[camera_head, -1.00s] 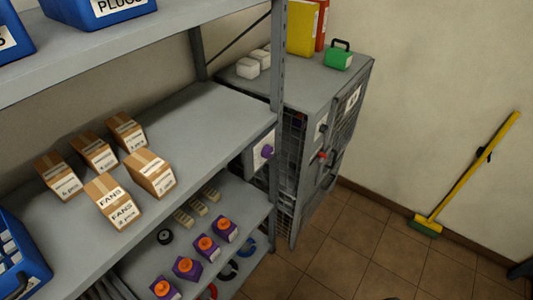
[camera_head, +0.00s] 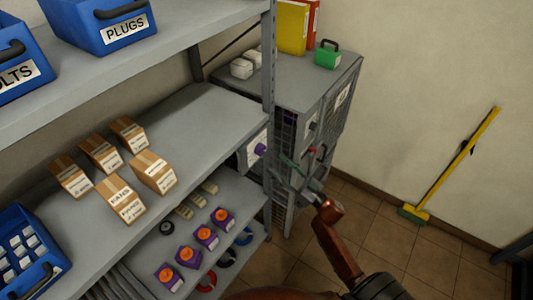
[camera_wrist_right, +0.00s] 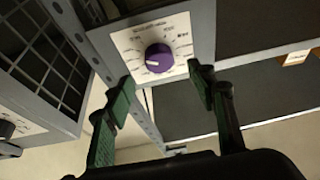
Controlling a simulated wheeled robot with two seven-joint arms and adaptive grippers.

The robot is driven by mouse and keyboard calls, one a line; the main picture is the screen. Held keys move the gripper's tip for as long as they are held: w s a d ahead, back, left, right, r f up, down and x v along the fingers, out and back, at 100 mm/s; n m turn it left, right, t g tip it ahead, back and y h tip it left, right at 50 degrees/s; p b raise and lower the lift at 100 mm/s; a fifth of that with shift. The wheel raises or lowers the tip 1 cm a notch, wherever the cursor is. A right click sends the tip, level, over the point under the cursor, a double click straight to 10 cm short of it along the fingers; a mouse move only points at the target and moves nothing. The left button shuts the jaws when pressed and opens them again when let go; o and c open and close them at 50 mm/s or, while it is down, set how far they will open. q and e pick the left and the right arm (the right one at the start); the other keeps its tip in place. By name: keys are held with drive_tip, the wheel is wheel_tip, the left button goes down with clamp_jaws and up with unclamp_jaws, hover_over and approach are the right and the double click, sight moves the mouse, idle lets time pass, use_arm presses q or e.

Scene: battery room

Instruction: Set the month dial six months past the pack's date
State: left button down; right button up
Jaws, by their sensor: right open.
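The month dial is a purple knob (camera_head: 260,150) on a pale plate at the shelf's right end; it fills the upper middle of the right wrist view (camera_wrist_right: 159,58). A pale pointer mark shows on the knob, but the small print around it is unreadable. My right gripper (camera_head: 283,168) is just right of the dial. In the wrist view its green-tipped fingers (camera_wrist_right: 160,88) are apart, below and either side of the knob, not gripping it. Which item is the pack is unclear, and I can read no date. My left gripper is not in view.
Cardboard boxes (camera_head: 120,198) stand on the middle shelf, with purple orange-topped items (camera_head: 187,256) below. A grey mesh cabinet (camera_head: 300,85) stands close behind my right gripper. A yellow broom (camera_head: 455,165) leans on the wall. The tiled floor between is clear.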

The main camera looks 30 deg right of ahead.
sight(263, 152)
drive_tip(key=x, duration=0.6)
drive_tip(key=shift+w, duration=0.4)
drive_tip(key=shift+c, duration=0.2)
drive_tip(key=c, duration=1.1)
